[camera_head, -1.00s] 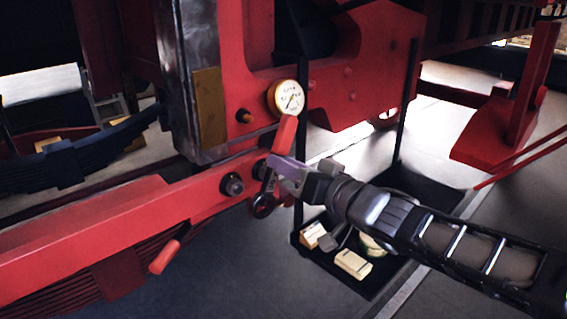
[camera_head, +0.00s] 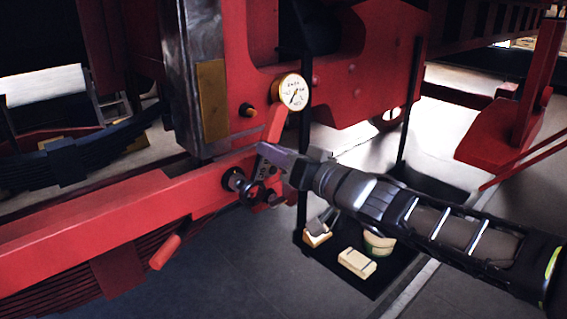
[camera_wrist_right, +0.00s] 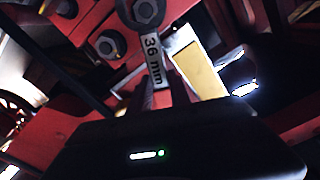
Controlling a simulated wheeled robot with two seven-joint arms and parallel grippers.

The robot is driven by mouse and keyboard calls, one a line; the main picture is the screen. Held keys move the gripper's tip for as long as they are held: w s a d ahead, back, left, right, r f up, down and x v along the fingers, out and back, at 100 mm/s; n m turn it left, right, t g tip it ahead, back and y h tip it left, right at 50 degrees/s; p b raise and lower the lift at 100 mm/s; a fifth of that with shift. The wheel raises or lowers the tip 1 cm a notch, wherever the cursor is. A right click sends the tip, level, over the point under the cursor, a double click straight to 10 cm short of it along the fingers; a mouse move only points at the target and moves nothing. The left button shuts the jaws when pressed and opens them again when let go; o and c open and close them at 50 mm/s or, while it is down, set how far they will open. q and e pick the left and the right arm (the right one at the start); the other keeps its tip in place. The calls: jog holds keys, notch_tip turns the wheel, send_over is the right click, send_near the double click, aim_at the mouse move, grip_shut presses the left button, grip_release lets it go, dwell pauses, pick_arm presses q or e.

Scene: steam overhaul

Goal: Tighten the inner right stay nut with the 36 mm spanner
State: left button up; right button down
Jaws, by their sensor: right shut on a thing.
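My right gripper (camera_head: 270,160) is shut on the 36 mm spanner, which has a red grip (camera_head: 276,124) rising above the jaws and a dark ring end (camera_head: 254,194) below them. In the right wrist view the spanner's label (camera_wrist_right: 152,58) reads 36 mm, and its ring shows around a hex nut (camera_wrist_right: 146,11). I cannot tell whether the ring is seated on it or only in front of it. In the head view one stay nut (camera_head: 233,178) shows on the red beam just left of the ring. Another nut (camera_wrist_right: 108,45) stands beside the spanner in the wrist view.
A pressure gauge (camera_head: 293,92) is above the spanner, close to its grip. A brass-coloured plate (camera_head: 212,100) is on the frame to the left. A red handle (camera_head: 165,252) sticks out below the beam (camera_head: 100,212). A black tray (camera_head: 375,288) with small boxes stands below my right arm.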

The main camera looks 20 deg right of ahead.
jog(key=shift+w+a+r, duration=0.15)
jog(key=shift+w+a, duration=0.05)
jog(key=shift+w, duration=0.25)
jog(key=shift+w+a, duration=0.15)
jog(key=shift+w, duration=0.3)
jog(key=shift+w+a, duration=0.25)
jog(key=shift+w, duration=0.4)
dwell(0.5)
jog(key=shift+w+a, duration=0.25)
jog(key=shift+w, duration=0.3)
jog(key=shift+w+a, duration=0.1)
jog(key=shift+w, duration=0.1)
dwell(0.4)
